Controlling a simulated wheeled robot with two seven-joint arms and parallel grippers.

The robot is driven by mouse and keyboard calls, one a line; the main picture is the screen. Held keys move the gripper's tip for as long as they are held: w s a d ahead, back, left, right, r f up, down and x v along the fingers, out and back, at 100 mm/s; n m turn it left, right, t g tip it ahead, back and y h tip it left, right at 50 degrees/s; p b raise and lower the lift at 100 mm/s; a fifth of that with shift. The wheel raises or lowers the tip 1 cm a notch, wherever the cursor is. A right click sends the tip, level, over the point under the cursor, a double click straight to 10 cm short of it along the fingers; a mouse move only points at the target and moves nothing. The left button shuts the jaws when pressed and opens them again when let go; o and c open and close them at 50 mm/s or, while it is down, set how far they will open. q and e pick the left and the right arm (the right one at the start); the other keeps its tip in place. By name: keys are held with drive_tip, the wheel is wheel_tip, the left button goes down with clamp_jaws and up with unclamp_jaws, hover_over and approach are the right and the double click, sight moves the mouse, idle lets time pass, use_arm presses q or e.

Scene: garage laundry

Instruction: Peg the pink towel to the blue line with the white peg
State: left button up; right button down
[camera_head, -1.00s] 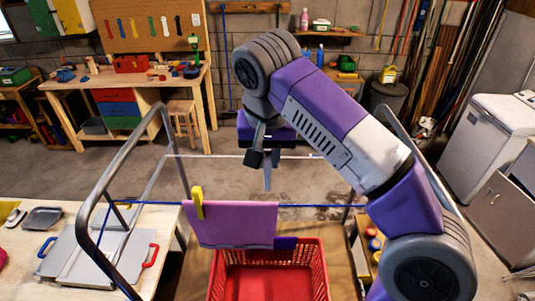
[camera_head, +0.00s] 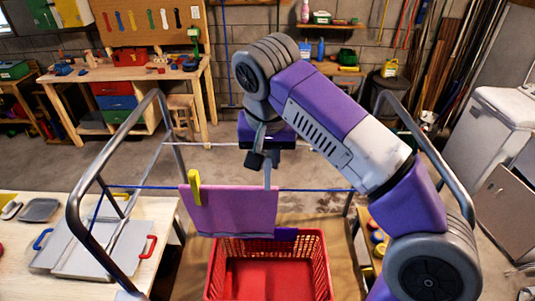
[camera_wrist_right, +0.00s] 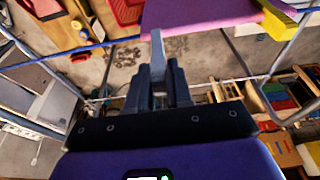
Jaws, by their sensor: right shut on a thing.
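The pink towel (camera_head: 235,212) hangs over the blue line (camera_head: 325,190), with a yellow peg (camera_head: 194,188) at its left end. My right gripper (camera_head: 266,158) is above the towel's right part, shut on the white peg (camera_head: 267,176), which looks pale grey and points down. The peg's tip overlaps the towel's top edge in the head view. In the right wrist view the peg (camera_wrist_right: 157,50) also reaches the edge of the towel (camera_wrist_right: 200,15). I cannot tell whether it straddles towel and line. My left gripper is not in view.
A red basket (camera_head: 318,246) stands below the towel. Grey metal rails (camera_head: 78,180) of the frame rise at both sides. A table with grey trays (camera_head: 40,210) is at left. A workbench (camera_head: 150,80) stands at the back, with open floor before it.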

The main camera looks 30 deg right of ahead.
sight(268, 171)
drive_tip(key=shift+s+a+b+x, duration=0.1)
drive_tip(key=shift+s+b+x, duration=0.1)
drive_tip(key=shift+b+x, duration=0.6)
drive_tip(key=shift+s+a+b+x, duration=0.15)
drive_tip(key=shift+b+x, duration=0.3)
drive_tip(key=shift+x, duration=0.55)
drive_tip(key=shift+s+a+b+x, duration=0.1)
drive_tip(key=shift+s+b+x, duration=0.1)
drive_tip(key=shift+b+x, duration=0.55)
drive_tip(key=c, duration=0.9)
unclamp_jaws()
drive_tip(key=shift+d+f, duration=0.1)
drive_tip(key=shift+f, duration=0.15)
drive_tip(key=shift+c, duration=0.2)
drive_tip(key=p+v, duration=0.2)
drive_tip(key=v, duration=0.5)
drive_tip(key=shift+r+p, duration=0.3)
drive_tip(key=shift+p, duration=0.1)
